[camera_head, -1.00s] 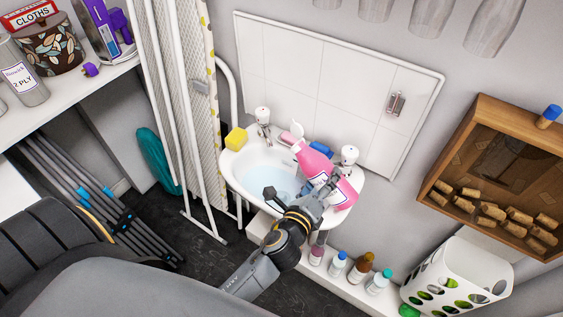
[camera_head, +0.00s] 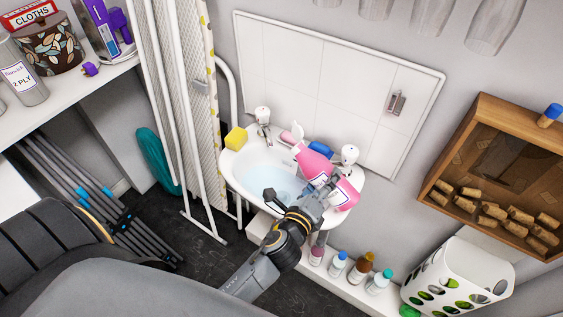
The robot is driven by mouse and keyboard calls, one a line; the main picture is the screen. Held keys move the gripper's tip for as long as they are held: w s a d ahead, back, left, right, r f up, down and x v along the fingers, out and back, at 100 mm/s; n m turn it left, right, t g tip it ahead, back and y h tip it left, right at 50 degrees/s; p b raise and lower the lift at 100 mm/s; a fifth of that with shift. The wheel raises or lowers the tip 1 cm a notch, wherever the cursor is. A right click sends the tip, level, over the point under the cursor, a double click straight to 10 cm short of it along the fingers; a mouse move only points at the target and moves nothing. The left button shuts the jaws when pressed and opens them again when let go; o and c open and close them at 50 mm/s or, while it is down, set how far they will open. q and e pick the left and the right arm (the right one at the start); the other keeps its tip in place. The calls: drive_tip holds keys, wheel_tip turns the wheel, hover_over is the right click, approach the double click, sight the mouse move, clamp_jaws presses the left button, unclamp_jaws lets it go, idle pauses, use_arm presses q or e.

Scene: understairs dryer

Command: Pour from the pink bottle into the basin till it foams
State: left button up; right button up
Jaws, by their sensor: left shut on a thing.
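The pink bottle (camera_head: 312,161) lies tilted over the right side of the basin, its neck and pale cap end pointing up and left in the picture. My left gripper (camera_head: 329,188) is shut on the pink bottle near its label and partly hides it. The white basin (camera_head: 231,172) is fixed to the wall and holds pale blue water (camera_head: 268,180). I see no stream from the bottle and no clear foam on the water. My right gripper is not in view.
Taps (camera_head: 263,116) and (camera_head: 349,154) stand at the basin's back edge. A yellow sponge (camera_head: 236,138) and a blue item (camera_head: 320,149) sit on the rim. Several small bottles (camera_head: 361,264) stand on a ledge below. An ironing board (camera_head: 183,90) leans left of the basin.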

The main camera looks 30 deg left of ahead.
use_arm(q)
drive_tip(key=shift+d+f+n+b, duration=0.2)
drive_tip(key=shift+f+n+b, duration=0.2)
drive_tip(key=shift+n, duration=0.1)
idle(1.2)
drive_tip(key=shift+d+r+n+h, duration=0.15)
drive_tip(key=shift+n+h, duration=0.15)
drive_tip(key=shift+n, duration=0.4)
idle(1.8)
drive_tip(key=shift+a+r+n+p, duration=0.3)
drive_tip(key=shift+a+r+p, duration=0.1)
drive_tip(key=shift+p, duration=0.4)
drive_tip(key=shift+f, duration=0.1)
